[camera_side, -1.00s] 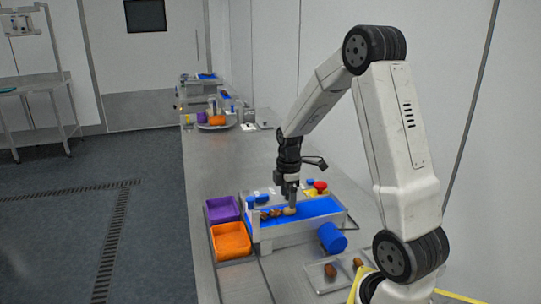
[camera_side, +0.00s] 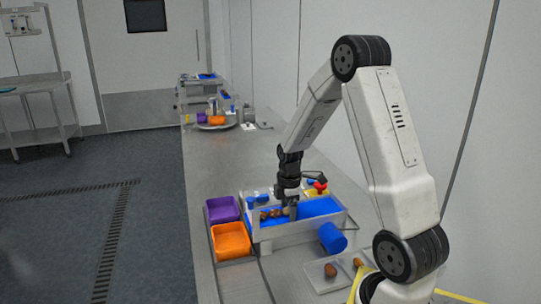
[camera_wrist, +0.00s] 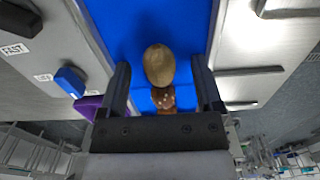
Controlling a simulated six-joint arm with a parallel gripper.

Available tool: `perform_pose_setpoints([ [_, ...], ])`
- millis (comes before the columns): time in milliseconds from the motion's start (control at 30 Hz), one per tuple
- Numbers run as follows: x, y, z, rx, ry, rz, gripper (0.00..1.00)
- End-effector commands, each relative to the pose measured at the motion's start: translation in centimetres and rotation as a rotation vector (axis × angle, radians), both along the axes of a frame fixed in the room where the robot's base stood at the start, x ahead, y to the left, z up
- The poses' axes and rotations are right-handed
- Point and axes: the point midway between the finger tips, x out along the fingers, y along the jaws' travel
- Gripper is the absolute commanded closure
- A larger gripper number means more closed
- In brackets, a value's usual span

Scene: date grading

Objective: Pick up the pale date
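The pale date (camera_wrist: 159,65) is tan and oval. It lies on the blue belt (camera_wrist: 125,25) in the wrist view, between the fingertips of my gripper (camera_wrist: 160,68). The fingers are apart, with blue belt showing on both sides of the date. A darker brown date with light specks (camera_wrist: 163,98) lies right behind it, nearer the palm. In the side view my gripper (camera_side: 291,211) reaches down to the belt (camera_side: 318,208) and largely hides the pale date.
A purple bin (camera_side: 222,210) and an orange bin (camera_side: 231,241) stand left of the conveyor. A blue cylinder (camera_side: 333,238) is at its front right. A clear tray (camera_side: 318,282) holds brown dates nearby. A red button (camera_side: 320,186) is behind the belt.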

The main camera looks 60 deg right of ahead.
Motion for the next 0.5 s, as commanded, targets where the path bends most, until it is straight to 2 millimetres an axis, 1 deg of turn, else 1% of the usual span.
perform_pose_setpoints([
  [33, 0.01, -0.01, 0.02, 0.000, 0.000, 0.000, 0.29],
  [67, 0.01, -0.01, 0.02, 0.000, 0.000, 0.000, 0.38],
  [100, 0.01, -0.01, 0.02, 0.000, 0.000, 0.000, 0.51],
  [167, 0.01, -0.01, 0.02, 0.000, 0.000, 0.000, 0.70],
  [200, 0.01, -0.01, 0.02, 0.000, 0.000, 0.000, 0.83],
  [233, 0.01, -0.01, 0.02, 0.000, 0.000, 0.000, 0.87],
  [500, 0.01, -0.01, 0.04, 0.000, 0.000, 0.000, 0.87],
])
